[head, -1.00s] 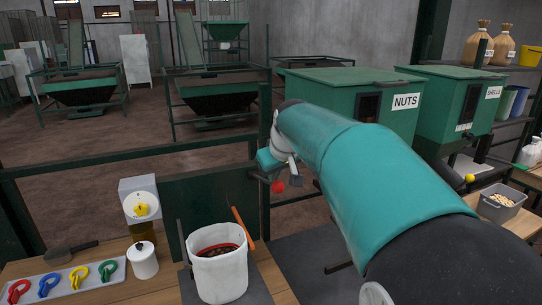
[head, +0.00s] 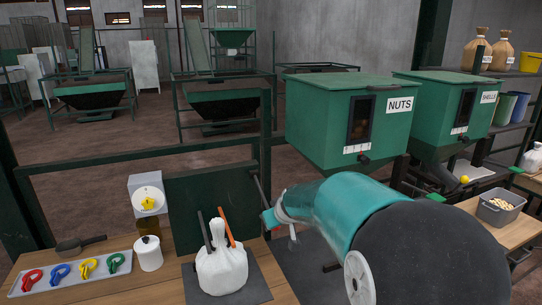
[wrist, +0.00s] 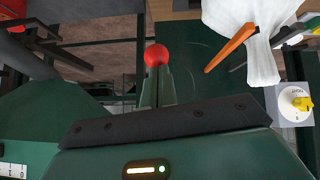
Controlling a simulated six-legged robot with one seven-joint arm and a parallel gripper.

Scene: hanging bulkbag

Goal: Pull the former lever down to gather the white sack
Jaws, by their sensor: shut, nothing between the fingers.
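The white sack (head: 222,270) stands on the dark plate on the bench, its top drawn into a narrow neck. An orange bar (head: 229,228) and a dark bar (head: 206,232) stand at either side of the neck. The former lever's dark rod (head: 261,193) slopes down from the green panel toward my gripper (head: 268,218). Its red knob (wrist: 157,55) shows in the wrist view at the tips of my closed fingers (wrist: 157,82). Nothing is held between them; whether they touch the knob is unclear. The sack (wrist: 243,35) also shows at upper right there.
A tray (head: 70,275) with several coloured clips, a scoop (head: 80,244), a white jar (head: 148,253) and a yellow-dial box (head: 148,195) are left of the sack. The green NUTS hopper (head: 340,120) and SHELLS hopper (head: 465,100) stand behind my arm. A grey bin (head: 502,209) is at right.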

